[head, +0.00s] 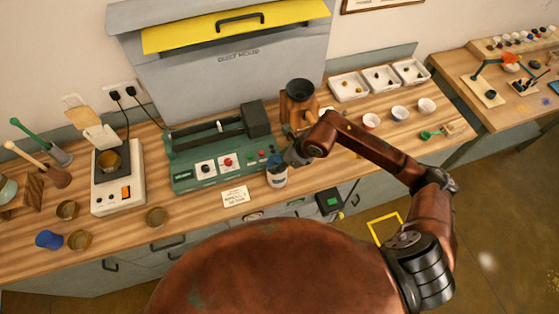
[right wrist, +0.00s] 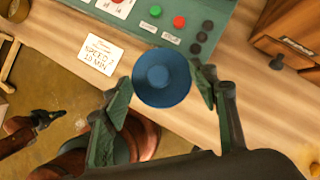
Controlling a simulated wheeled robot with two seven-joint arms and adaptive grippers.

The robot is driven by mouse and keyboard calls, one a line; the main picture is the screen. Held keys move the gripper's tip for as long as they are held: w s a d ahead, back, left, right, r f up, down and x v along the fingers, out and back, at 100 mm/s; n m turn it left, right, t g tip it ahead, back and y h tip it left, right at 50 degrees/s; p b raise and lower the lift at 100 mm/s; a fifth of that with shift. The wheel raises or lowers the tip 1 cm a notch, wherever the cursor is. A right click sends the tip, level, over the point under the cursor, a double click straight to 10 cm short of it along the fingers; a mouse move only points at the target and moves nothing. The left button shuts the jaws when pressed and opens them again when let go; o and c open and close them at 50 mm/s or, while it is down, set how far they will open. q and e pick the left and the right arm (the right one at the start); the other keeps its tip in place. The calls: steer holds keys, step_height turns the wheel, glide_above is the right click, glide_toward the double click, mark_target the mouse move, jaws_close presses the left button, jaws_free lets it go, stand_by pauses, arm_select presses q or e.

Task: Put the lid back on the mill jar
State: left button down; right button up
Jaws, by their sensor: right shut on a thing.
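The mill jar (head: 277,179) is a small whitish pot with a label, upright on the bench in front of the green mill (head: 222,150). The blue round lid (right wrist: 162,77) with a raised knob is between the fingers of my right gripper (right wrist: 165,98), in the right wrist view. My right gripper (head: 290,157) is shut on it, at the top of the jar in the head view. The lid hides the jar in the wrist view, and I cannot tell whether it is seated. My left gripper (right wrist: 46,118) shows small and dark at the left of the wrist view; its opening is unclear.
A white card (head: 235,196) lies left of the jar. A wooden grinder (head: 298,105) stands behind my right wrist. White bowls (head: 399,112) and trays are at right. The bench's front edge is close.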

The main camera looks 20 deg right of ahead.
stand_by(0.4)
steer(key=o, duration=1.2)
steer(key=shift+o, duration=0.4)
steer(key=o, duration=0.4)
steer(key=shift+o, duration=0.2)
steer(key=shift+r, duration=0.1)
steer(key=shift+r+p, duration=1.45)
steer(key=shift+r, duration=2)
